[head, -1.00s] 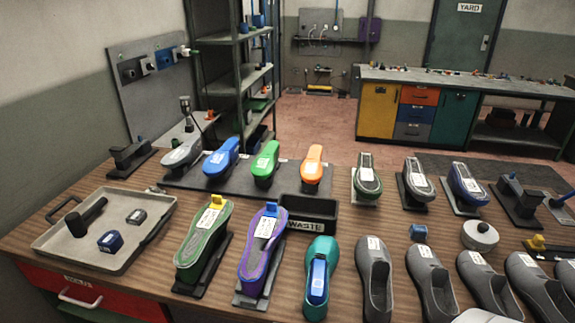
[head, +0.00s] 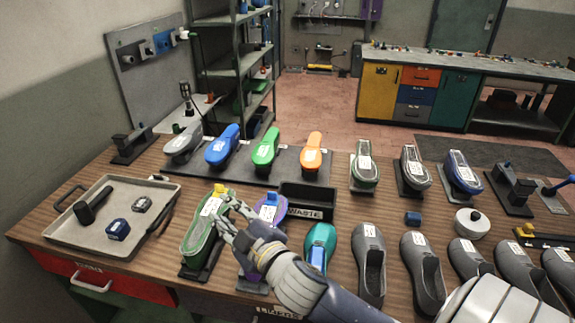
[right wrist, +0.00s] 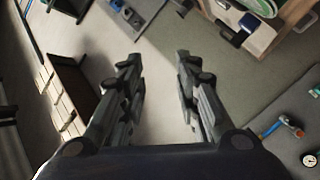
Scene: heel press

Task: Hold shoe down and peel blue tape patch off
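A teal shoe (head: 321,236) at the front middle of the bench carries a long blue patch (head: 317,257) on its top. My right forearm and wrist cover its lower part. My right gripper (head: 228,213) reaches in from the lower right, left of the teal shoe. Its fingers are apart, above or in front of the purple shoe (head: 266,208) and close to the green shoe (head: 197,240). I cannot tell if it touches either. In the right wrist view the gripper (right wrist: 155,60) is open with nothing between its fingers. My left gripper is not in view.
A black waste bin (head: 308,202) stands behind the teal shoe. Grey shoes (head: 368,262) stand to its right. A tray (head: 90,238) with tools is at the left. A small blue block (head: 412,218) and a round lidded pot (head: 470,223) lie at the right.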

